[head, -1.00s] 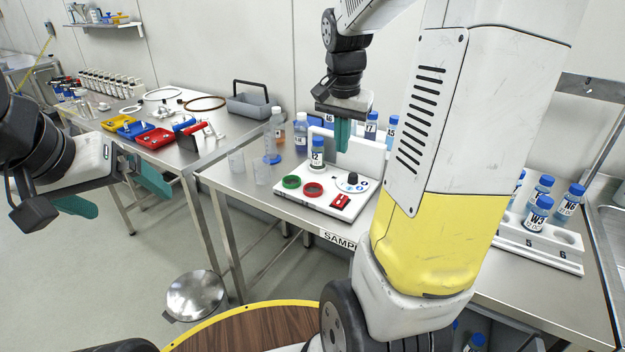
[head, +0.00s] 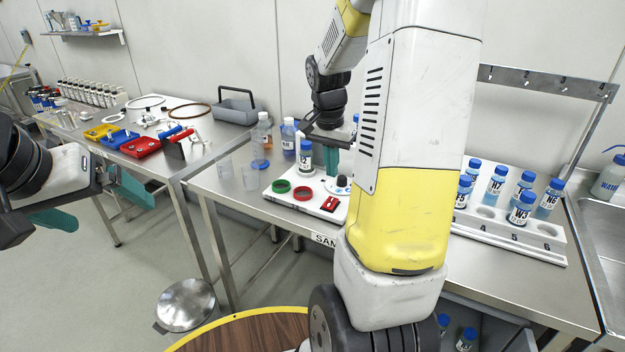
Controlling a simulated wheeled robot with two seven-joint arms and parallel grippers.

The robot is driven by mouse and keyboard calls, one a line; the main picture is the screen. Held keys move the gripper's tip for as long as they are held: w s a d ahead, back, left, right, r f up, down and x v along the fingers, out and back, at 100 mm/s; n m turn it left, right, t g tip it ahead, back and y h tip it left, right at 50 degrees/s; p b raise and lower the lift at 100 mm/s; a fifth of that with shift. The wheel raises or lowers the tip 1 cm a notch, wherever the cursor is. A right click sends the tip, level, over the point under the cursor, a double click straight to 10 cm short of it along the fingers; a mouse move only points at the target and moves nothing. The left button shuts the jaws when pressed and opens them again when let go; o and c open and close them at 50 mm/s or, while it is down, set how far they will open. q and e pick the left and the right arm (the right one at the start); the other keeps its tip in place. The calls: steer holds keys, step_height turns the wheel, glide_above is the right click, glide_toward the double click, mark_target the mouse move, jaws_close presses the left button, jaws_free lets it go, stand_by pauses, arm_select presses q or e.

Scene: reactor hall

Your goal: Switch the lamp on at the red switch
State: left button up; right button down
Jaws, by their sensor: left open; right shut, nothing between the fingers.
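The red switch (head: 330,204) sits at the front right of a white station (head: 282,198) on the steel table. A green ring, a red ring, a black knob and a blue-capped bottle (head: 305,155) are also on the station. My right gripper (head: 332,163) is shut and empty, pointing down behind the switch and beside the bottle, its fingertips close to the black knob. Whether it touches anything is unclear. My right arm hides the station's right side. I cannot make out a lamp. My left gripper (head: 92,205) is open and empty at the far left, away from the station.
Clear beakers (head: 224,170) and bottles (head: 262,138) stand left and behind the station. A white rack (head: 510,238) of blue-capped bottles is to the right, by a sink (head: 600,225).

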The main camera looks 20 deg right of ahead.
mark_target(333, 199)
steer(key=f, duration=0.5)
steer(key=w+d+f, duration=0.1)
steer(key=f, duration=0.2)
steer(key=shift+f, duration=0.1)
steer(key=shift+d+f, duration=0.15)
steer(key=shift+f, duration=0.05)
steer(key=shift+s, duration=0.15)
steer(key=shift+s+a+r, duration=0.2)
steer(key=shift+s+a, duration=0.2)
steer(key=shift+a, duration=0.2)
steer(key=shift+r, duration=0.15)
